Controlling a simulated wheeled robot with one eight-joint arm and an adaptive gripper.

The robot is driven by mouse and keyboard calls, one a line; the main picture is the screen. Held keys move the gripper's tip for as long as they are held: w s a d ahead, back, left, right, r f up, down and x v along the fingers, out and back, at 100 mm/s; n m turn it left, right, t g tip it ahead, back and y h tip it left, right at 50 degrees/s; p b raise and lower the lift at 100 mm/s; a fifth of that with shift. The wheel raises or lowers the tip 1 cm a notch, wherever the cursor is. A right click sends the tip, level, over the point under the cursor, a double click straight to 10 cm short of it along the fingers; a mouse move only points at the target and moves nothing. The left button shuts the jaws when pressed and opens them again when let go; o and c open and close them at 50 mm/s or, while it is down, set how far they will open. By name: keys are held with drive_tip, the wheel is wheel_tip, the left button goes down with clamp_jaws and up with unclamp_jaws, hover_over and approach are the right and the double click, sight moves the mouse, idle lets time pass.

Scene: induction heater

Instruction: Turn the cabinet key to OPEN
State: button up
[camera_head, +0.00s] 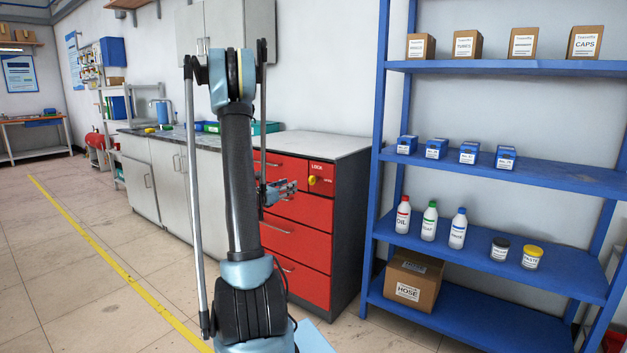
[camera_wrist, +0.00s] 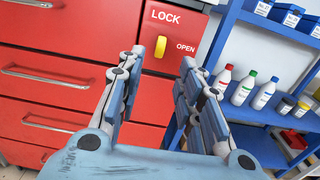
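The yellow cabinet key (camera_wrist: 160,47) is on a red panel at the top right of the cabinet. It stands upright under the word LOCK, with the word OPEN to its right. It also shows in the head view (camera_head: 312,180), on the red cabinet (camera_head: 300,248). My gripper (camera_wrist: 163,57) is open and empty. In the wrist view its two fingers lie left and right of the key, with the key seen in the gap between the tips. In the head view my gripper (camera_head: 284,187) is just left of the key, partly hidden by my arm. I see no contact with the key.
A blue shelf rack (camera_head: 490,165) with boxes and bottles stands close on the cabinet's right. Drawer handles (camera_wrist: 60,77) stick out from the red drawers. The grey cabinet top (camera_head: 318,143) is clear. Open floor (camera_head: 80,270) lies to the left.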

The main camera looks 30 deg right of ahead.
sight(312, 177)
drive_tip(key=x, duration=1.7)
drive_tip(key=shift+d, duration=0.1)
